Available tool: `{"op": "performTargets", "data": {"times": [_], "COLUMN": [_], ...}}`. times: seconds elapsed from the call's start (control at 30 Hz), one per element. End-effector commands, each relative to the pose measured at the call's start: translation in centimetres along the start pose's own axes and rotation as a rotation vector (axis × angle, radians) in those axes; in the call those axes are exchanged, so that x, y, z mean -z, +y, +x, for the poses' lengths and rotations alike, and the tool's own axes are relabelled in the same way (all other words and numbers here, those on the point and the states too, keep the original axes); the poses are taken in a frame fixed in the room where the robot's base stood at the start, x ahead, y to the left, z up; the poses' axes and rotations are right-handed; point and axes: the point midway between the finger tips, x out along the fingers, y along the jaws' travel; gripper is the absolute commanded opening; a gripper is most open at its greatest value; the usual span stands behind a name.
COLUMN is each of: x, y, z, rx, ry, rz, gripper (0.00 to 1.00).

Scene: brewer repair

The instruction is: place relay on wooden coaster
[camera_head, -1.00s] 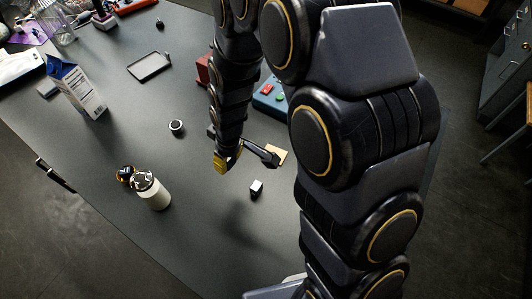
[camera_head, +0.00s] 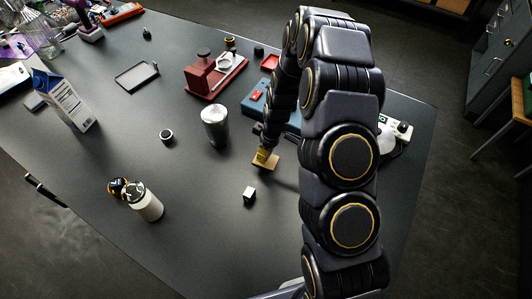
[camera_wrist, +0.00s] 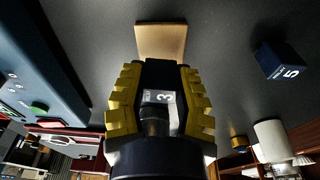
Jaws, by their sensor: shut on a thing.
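The wooden coaster (camera_head: 271,164) is a small tan square on the dark table, just in front of the blue box. It also shows at the top of the wrist view (camera_wrist: 162,40). My gripper (camera_head: 262,156) is over or beside the coaster, pointing down. In the wrist view, its yellow-ridged fingers (camera_wrist: 160,75) are shut on a dark relay (camera_wrist: 163,97) with a white label reading "3". The relay's far end points toward the coaster. Whether it touches the coaster I cannot tell. In the head view the relay is hidden.
A small block (camera_head: 249,194), numbered "5" in the wrist view (camera_wrist: 281,60), stands near the coaster. The blue box (camera_head: 256,101) is close behind. A metal cup (camera_head: 215,125), a ring-shaped piece (camera_head: 166,135) and a white bottle (camera_head: 146,204) stand left. Table between them is clear.

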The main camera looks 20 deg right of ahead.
Motion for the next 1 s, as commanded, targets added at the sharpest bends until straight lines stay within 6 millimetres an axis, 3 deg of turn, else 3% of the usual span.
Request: {"op": "performTargets", "data": {"times": [0.1, 0.43, 0.47, 0.5, 0.83, 1.0], "x": [-0.3, -0.2, -0.2, -0.2, -0.2, -0.1], "y": [-0.1, -0.1, -0.1, -0.1, -0.1, 0.0], "z": [1.2, 1.5, 1.5, 1.4, 1.3, -0.1], "rx": [0.003, 0.001, 0.000, 0.000, 0.000, -0.002], "ry": [-0.003, -0.001, -0.001, -0.001, -0.001, 0.002], "rz": [0.000, 0.000, 0.000, 0.000, 0.000, 0.000], "gripper": [0.00, 0.00, 0.38, 0.51, 0.51, 0.51]}}
